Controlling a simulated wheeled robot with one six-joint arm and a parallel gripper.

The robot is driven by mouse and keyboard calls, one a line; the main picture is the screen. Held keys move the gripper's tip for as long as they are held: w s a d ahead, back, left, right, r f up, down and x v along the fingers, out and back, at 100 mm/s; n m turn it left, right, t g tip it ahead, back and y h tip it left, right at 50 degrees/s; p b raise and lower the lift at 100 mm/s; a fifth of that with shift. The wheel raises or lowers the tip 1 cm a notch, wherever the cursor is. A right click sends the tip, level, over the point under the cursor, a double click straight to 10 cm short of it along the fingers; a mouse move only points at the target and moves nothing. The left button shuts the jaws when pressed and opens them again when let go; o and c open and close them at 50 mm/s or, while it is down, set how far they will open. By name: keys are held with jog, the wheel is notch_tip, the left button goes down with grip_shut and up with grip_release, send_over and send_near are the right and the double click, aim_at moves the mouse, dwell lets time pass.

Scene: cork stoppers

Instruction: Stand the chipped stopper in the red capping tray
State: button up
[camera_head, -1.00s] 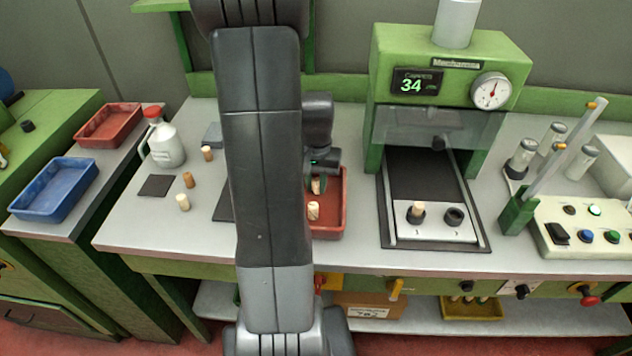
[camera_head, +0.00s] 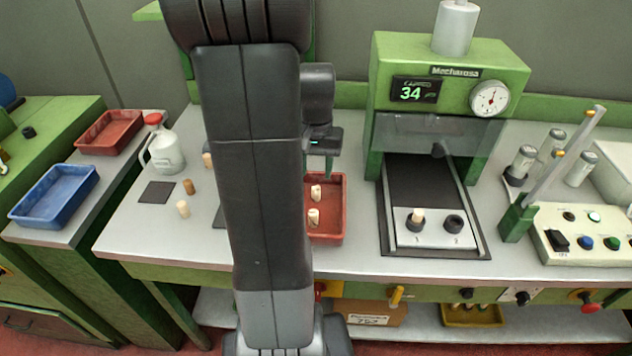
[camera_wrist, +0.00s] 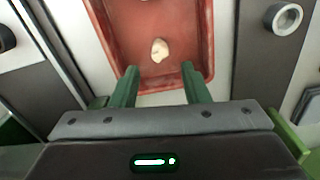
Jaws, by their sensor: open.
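The red tray (camera_head: 341,225) lies on the bench beside my arm, left of the press. Two pale stoppers are in it and look upright: a rear one (camera_head: 316,192) and a front one (camera_head: 313,217). In the wrist view one stopper (camera_wrist: 159,50) shows in the red tray (camera_wrist: 203,30) with an uneven, chipped-looking outline. Which of the two it is I cannot tell for sure. My gripper (camera_head: 318,168) is above the rear part of the tray. Its green fingers (camera_wrist: 160,86) are apart with nothing between them, clear of the stopper.
Stoppers (camera_head: 183,209) (camera_head: 188,187) (camera_head: 207,160) stand at left near a white jug (camera_head: 163,150). The press (camera_head: 447,70) at right has a stopper (camera_head: 417,214) in its plate. Another red tray (camera_head: 110,132) and a blue tray (camera_head: 55,193) are far left.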

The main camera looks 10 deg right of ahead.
aim_at(316, 187)
jog(key=shift+r, duration=2.25)
